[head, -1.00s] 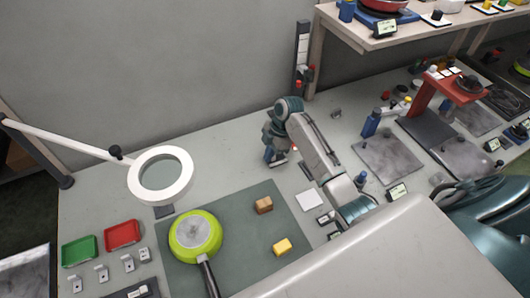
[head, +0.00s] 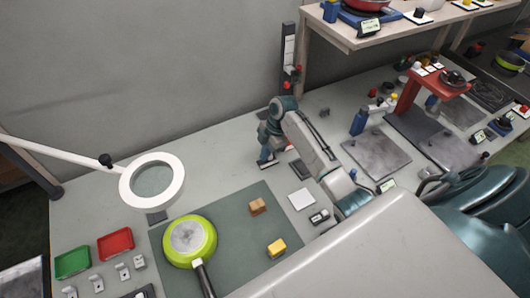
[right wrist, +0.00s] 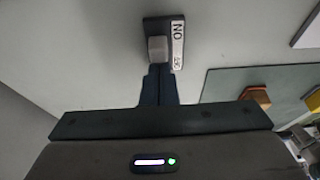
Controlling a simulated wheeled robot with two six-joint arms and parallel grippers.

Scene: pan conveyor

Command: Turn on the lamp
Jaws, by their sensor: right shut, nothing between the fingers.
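The lamp (head: 181,183) is a white ring around a clear lens on a white arm, at the left in the head view. No glow shows on the ring. A dark switch block with a grey rocker (right wrist: 157,49) and a white label shows at the top middle of the right wrist view. The label's large letters look like a turned "ON". My right gripper (right wrist: 158,74) is shut and empty, its tips right at the rocker's near edge. I cannot tell whether they touch. In the head view my right gripper (head: 267,160) points down at the bench. My left gripper is out of view.
A green pan (head: 190,240), a brown block (head: 257,206) and a yellow block (head: 276,248) are on the dark mat (head: 232,232). Red (head: 115,243) and green (head: 72,262) trays stand at the left. A shelf (head: 345,42) overhangs at the upper right. Bench left of my gripper is clear.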

